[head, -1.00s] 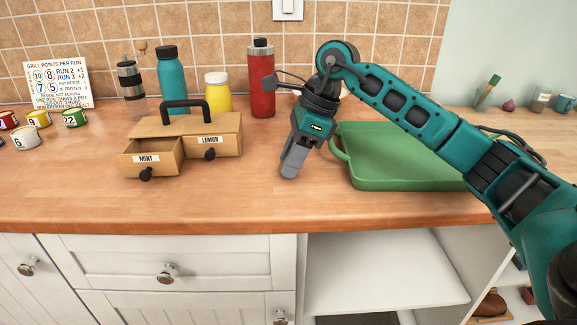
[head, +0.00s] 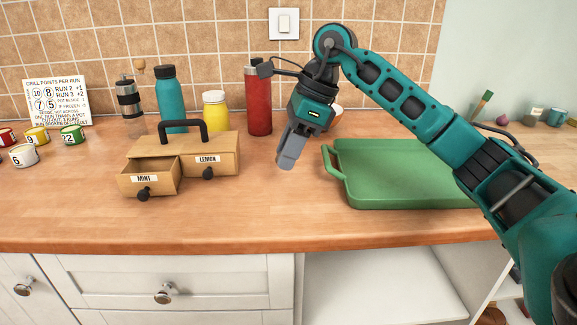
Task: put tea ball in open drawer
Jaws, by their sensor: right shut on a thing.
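A small cardboard-brown tea box with a black handle stands on the counter at left in the head view. Its MINT drawer (head: 149,178) is pulled open toward the front. Its LEMON drawer (head: 208,163) looks closed. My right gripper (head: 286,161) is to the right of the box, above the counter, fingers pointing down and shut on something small. The tea ball cannot be made out; the grey fingers hide what they hold. My left gripper is not in view.
A green tray (head: 400,190) lies to the right. A teal bottle (head: 170,100), a yellow jar (head: 216,111) and a red bottle (head: 258,103) stand behind. A pale bowl (head: 337,115) is partly hidden behind my gripper. The counter between box and tray is clear.

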